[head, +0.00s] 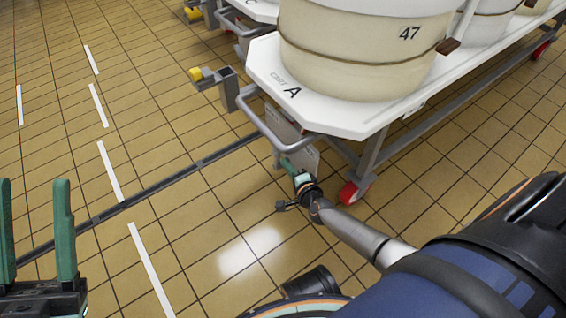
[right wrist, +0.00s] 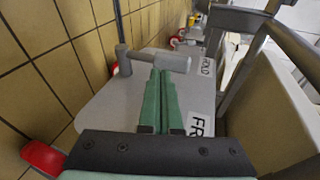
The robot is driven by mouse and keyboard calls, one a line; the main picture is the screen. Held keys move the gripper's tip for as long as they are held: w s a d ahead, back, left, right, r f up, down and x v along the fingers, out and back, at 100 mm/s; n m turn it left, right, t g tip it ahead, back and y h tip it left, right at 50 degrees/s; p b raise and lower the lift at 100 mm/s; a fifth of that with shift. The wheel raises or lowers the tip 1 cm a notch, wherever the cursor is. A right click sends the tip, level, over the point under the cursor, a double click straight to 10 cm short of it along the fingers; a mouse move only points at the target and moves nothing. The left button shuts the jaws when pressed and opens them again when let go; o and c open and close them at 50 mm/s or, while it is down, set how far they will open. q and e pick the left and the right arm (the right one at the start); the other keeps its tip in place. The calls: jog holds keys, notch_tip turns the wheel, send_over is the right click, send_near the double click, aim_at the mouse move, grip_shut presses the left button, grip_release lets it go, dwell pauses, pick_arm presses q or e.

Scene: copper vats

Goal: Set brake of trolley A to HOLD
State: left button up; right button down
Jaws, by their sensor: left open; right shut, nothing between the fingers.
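Trolley A (head: 262,75) is a white-topped cart with a black letter A at its near corner. Under its handle bar hangs a grey brake plate (head: 308,155). In the right wrist view the plate (right wrist: 95,115) carries a grey brake lever (right wrist: 160,61) and the labels HOLD (right wrist: 207,76) and FR…, the latter partly hidden. My right gripper (head: 288,165) is shut and empty at the plate. In the right wrist view its green fingertips (right wrist: 161,72) are right at the lever bar; contact cannot be told. My left gripper (head: 35,185) is open and empty, far to the left.
A cream vat marked 47 (head: 365,45) stands on the trolley. A red caster wheel (head: 354,192) is close to my right wrist. The tiled floor on the left is clear.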

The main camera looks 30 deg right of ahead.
aim_at(278, 153)
pick_arm(q)
jog(key=shift+f+b, duration=0.3)
jog(key=shift+f, duration=0.15)
pick_arm(e)
jog(key=shift+w+d, duration=0.15)
jog(key=shift+w, duration=1.45)
pick_arm(q)
jog(key=shift+r, duration=0.1)
pick_arm(e)
jog(key=shift+r, duration=0.1)
